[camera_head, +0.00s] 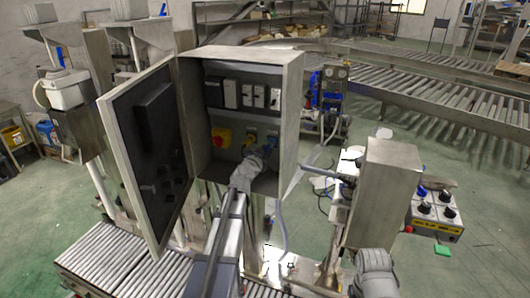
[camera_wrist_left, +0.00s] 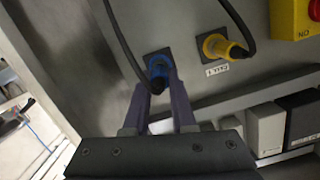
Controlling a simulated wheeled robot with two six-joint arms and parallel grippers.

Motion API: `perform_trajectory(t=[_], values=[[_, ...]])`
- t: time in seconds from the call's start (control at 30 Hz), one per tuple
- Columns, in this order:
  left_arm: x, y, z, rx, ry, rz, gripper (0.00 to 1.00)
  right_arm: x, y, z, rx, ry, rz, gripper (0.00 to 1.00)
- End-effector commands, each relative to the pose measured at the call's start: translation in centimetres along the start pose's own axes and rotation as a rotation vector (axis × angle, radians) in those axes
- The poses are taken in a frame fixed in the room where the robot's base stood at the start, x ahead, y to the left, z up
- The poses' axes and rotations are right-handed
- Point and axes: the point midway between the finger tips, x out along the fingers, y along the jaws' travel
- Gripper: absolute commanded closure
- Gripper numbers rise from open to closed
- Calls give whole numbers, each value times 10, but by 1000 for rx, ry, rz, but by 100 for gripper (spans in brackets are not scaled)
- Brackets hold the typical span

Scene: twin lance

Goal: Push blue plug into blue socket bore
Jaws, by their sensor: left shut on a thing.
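The blue plug (camera_wrist_left: 158,70) is between the two fingertips of my left gripper (camera_wrist_left: 158,90) in the left wrist view. The gripper is shut on it. A black cable runs near it. The plug's front end is at the dark socket plate on the cabinet's back panel; I cannot tell how deep it sits in the bore, which it hides. In the head view, my left gripper (camera_head: 255,160) reaches into the open cabinet, and a bit of blue (camera_head: 271,140) shows just beyond it. My right gripper's fingers do not show.
The yellow plug (camera_wrist_left: 220,46) with a black cable sits beside the blue one. A yellow and red switch (camera_head: 221,137) is farther left in the head view. The cabinet (camera_head: 292,115) has side walls close to my arm, and its door (camera_head: 112,130) stands open at left.

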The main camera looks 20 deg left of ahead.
Motion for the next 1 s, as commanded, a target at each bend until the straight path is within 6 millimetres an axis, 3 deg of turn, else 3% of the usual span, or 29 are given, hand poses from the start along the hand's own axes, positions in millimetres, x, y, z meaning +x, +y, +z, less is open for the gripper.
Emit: perform_trajectory(t=[1.0], values=[[9, 0, -1, 1, 0, 0, 100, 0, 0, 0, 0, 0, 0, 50]])
